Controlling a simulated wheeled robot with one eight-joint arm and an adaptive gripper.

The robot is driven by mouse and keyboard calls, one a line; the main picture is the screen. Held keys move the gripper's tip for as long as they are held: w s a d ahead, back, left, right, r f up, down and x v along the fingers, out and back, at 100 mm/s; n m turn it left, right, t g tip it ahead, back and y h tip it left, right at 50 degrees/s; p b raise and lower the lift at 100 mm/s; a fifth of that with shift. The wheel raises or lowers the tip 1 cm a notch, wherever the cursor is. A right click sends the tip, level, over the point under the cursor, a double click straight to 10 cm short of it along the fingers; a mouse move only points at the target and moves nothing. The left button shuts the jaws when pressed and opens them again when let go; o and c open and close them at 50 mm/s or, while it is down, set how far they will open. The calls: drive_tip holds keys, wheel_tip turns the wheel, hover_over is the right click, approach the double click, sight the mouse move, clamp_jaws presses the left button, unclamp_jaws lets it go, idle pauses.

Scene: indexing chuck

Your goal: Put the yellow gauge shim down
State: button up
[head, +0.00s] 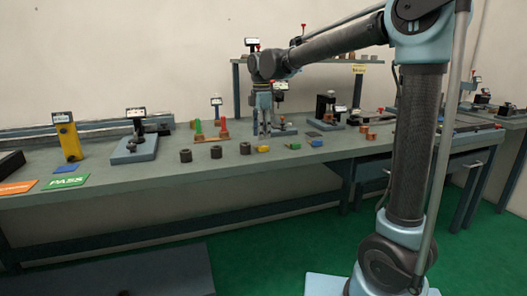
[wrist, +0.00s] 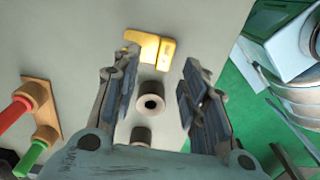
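The yellow gauge shim (head: 263,149) lies on the grey bench top, near the front edge, in the head view. In the wrist view the shim (wrist: 147,47) is a flat yellow piece with a raised block, just beyond my fingertips. My gripper (head: 264,134) points down over the bench just above the shim. In the wrist view my gripper (wrist: 160,65) has its two fingers well apart, with nothing held between them. The shim appears apart from both fingers.
Dark round bushings (head: 215,151) stand left of the shim; one bushing (wrist: 151,103) shows between my fingers in the wrist view. Red and green pegs (head: 198,129) stand behind. A green PASS mat (head: 65,181) lies far left.

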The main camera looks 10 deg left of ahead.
sight(261, 147)
drive_tip(key=shift+d+f, duration=0.2)
drive_tip(key=shift+f, duration=1.1)
drive_tip(key=shift+d+f, duration=0.15)
drive_tip(key=shift+f, duration=1.15)
clamp_jaws()
